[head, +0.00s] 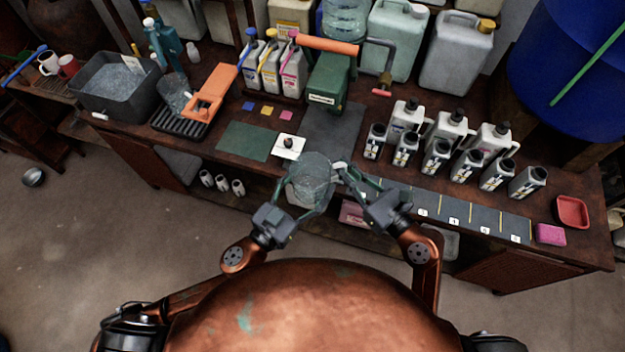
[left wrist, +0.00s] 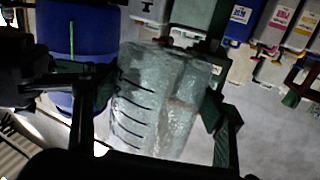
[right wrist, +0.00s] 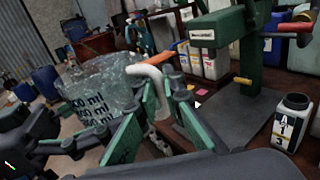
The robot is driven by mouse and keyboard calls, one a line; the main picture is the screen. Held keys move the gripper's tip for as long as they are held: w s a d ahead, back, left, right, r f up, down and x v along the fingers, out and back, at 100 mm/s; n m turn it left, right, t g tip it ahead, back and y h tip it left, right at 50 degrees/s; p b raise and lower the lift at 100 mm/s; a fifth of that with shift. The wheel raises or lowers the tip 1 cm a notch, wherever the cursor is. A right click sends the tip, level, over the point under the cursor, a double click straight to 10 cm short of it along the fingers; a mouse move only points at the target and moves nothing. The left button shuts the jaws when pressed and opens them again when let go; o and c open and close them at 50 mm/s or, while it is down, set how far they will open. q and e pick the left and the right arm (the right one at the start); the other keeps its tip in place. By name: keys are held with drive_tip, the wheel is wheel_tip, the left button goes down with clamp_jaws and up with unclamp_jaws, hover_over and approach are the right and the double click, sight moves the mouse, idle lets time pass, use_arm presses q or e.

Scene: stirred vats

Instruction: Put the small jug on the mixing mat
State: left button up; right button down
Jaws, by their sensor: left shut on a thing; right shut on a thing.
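The jug (head: 310,172) is clear, with dark volume marks and a white handle, held in the air at the front edge of the bench. My left gripper (head: 304,205) is shut on its body; the left wrist view shows the jug (left wrist: 150,100) between the fingers. My right gripper (head: 356,180) is shut on the white handle (right wrist: 150,85). A green mat (head: 248,142) lies left of the jug, behind the bench edge, and a dark grey mat (head: 335,130) lies behind it. I cannot tell which is the mixing mat.
A white pad with a black knob (head: 288,146) sits between the mats. A green dispenser (head: 330,82) stands at the back of the grey mat. Several bottles (head: 435,155) and numbered dark tiles (head: 455,212) are on the right. A grey basin (head: 118,90) is on the left.

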use_arm(q)
drive_tip(key=shift+s+d, duration=0.1)
drive_tip(key=c, duration=0.5)
use_arm(e)
drive_tip(key=shift+a, duration=0.1)
use_arm(q)
drive_tip(key=shift+c, duration=0.4)
use_arm(e)
drive_tip(key=c, duration=2)
unclamp_jaws()
drive_tip(key=shift+o, duration=0.2)
